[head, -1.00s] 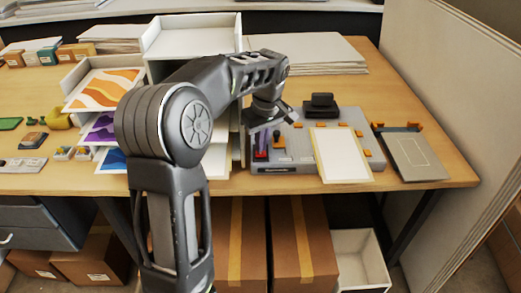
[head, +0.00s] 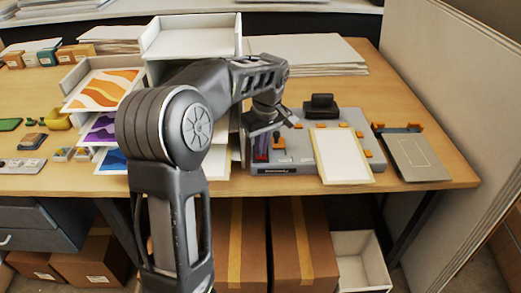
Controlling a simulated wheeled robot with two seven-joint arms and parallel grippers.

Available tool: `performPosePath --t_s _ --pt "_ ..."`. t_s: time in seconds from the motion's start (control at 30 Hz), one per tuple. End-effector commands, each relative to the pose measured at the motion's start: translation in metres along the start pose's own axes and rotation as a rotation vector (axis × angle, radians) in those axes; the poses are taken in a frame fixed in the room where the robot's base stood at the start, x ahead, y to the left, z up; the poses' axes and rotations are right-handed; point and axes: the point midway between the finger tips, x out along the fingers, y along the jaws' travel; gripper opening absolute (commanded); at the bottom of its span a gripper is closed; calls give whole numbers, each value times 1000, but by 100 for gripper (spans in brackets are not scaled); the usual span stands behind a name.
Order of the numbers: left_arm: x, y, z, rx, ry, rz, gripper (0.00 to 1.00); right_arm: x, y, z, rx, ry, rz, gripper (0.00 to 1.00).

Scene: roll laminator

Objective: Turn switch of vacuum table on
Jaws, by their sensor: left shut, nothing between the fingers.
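The vacuum table (head: 300,160) is a grey slab with orange blocks on the wooden desk, right of centre. A white sheet with a yellowish border (head: 342,156) lies over its front right. A small red switch (head: 261,157) shows at its front left corner, with a purple part beside it. My left gripper (head: 268,133) is above the table's left side, shut and empty, pointing down close to the switch. Whether its fingertips touch the switch cannot be told. My right gripper is not in view.
A black block (head: 320,107) stands at the table's back. A grey board with orange clips (head: 415,155) lies to the right. White paper trays (head: 190,40) with coloured prints stand to the left. Cardboard boxes (head: 300,240) sit under the desk.

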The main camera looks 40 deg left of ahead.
Motion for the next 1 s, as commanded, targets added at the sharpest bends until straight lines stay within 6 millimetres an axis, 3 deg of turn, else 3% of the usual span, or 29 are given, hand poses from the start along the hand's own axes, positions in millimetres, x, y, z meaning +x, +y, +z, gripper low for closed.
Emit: performPosePath --t_s 0.7,1.0 --pt "-63 0 -9 1 0 1 0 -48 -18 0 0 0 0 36" --pt "-67 0 -10 1 0 1 0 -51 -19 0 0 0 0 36"
